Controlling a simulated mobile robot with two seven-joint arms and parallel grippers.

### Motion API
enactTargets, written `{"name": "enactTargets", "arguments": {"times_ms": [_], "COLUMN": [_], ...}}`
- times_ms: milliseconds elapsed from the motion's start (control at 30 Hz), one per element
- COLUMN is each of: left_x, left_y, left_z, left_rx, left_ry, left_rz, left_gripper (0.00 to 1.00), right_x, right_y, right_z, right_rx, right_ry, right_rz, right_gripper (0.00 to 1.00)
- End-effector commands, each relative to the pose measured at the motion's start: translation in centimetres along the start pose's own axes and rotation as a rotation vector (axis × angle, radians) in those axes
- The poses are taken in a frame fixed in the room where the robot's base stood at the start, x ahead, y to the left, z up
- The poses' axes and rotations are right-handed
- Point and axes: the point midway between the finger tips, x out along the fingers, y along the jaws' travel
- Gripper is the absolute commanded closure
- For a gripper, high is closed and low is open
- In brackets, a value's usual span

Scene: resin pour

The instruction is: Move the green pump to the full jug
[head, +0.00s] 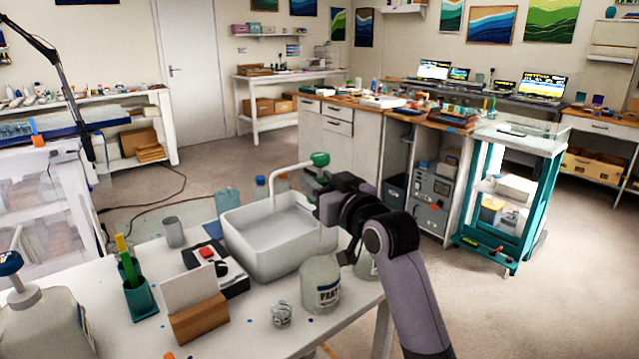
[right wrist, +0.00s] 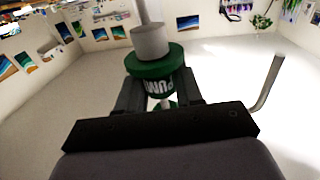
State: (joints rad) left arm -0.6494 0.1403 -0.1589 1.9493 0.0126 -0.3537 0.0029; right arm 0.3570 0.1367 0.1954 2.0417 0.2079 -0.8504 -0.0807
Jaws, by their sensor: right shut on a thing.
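The green pump (head: 320,159) is held upright above the right end of the white basin, its pale spout reaching left. My right gripper (head: 322,190) is shut on it below its green top. In the right wrist view the green pump (right wrist: 154,66) sits between the fingers of my right gripper (right wrist: 160,95), with lettering on its collar. A pale jug (head: 320,284) with a dark-lettered label stands at the table's right side, below the gripper. A second jug (head: 366,266) is partly hidden behind my arm. I cannot tell how full either is. My left gripper is out of view.
The white basin (head: 240,245) stands behind the jugs. A large jug with a blue pump (head: 30,310) is at the front left. A grey cup (head: 174,232), green pen holder (head: 140,299), card in a wooden stand (head: 200,318) and small clear cup (head: 282,314) share the table.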

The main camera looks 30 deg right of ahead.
Motion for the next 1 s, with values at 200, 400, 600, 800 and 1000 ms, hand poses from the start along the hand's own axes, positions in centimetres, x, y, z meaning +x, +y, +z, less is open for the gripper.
{"name": "enactTargets", "arguments": {"times_ms": [200, 400, 600, 800, 1000], "left_x": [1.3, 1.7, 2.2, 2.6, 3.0], "left_y": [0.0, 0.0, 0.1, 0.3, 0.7], "left_z": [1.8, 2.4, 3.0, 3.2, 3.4], "left_rx": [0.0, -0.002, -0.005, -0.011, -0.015], "left_ry": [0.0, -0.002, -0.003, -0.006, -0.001], "left_rz": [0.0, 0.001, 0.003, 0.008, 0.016], "left_gripper": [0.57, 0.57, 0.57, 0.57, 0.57], "right_x": [0.0, 0.0, 0.0, 0.0, 0.0], "right_y": [0.0, 0.0, 0.0, 0.0, 0.0], "right_z": [1.9, 3.3, 4.9, 6.5, 8.1], "right_rx": [0.001, 0.0, 0.0, 0.0, 0.0], "right_ry": [0.003, 0.002, 0.001, 0.001, 0.001], "right_rz": [-0.001, 0.0, 0.0, 0.0, 0.0], "right_gripper": [0.99, 0.99, 0.99, 0.99, 0.99]}}
